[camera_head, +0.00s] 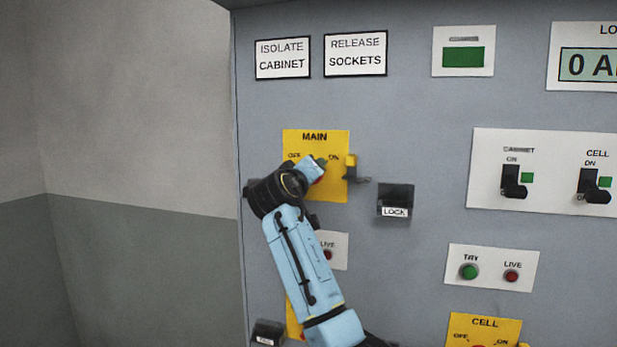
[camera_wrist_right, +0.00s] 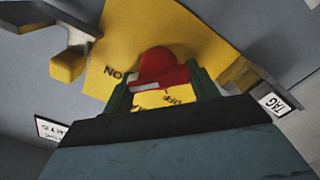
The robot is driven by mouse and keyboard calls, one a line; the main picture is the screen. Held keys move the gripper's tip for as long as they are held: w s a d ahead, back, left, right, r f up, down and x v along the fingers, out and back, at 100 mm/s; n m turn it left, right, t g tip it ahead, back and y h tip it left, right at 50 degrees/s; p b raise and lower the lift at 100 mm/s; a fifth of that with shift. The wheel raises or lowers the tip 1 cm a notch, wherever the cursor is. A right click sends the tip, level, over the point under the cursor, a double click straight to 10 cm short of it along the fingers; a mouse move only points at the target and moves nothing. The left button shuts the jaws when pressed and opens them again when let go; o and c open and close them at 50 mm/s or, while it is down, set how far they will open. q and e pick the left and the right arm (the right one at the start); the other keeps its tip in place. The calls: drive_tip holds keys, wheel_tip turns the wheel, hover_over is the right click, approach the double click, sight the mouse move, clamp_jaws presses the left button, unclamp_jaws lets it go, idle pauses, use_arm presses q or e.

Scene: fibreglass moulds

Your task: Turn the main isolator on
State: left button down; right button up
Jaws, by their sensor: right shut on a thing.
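The main isolator's yellow plate (camera_head: 333,142), marked MAIN, OFF and ON, is on the grey cabinet front in the head view. Its red rotary handle (camera_wrist_right: 162,65) fills the middle of the right wrist view, upside down there, with a white stripe on its bar. In the head view only a sliver of red shows past my arm. My right gripper (camera_head: 318,172) is at the plate, its green fingers (camera_wrist_right: 118,97) on both sides of the handle and shut on it. Which mark the handle points to I cannot tell. My left gripper is not in view.
A yellow block (camera_head: 351,166) on a grey bracket juts out right of the plate. A dark box labelled LOCK (camera_head: 395,198) sticks out further right. A TAG box (camera_wrist_right: 274,103) shows in the wrist view. Cabinet and cell switches (camera_head: 513,183) are far right.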

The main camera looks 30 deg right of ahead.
drive_tip(key=o, duration=1)
drive_tip(key=shift+s+a, duration=0.1)
drive_tip(key=b+v, duration=0.2)
drive_tip(key=v, duration=1.1)
drive_tip(key=shift+s, duration=0.1)
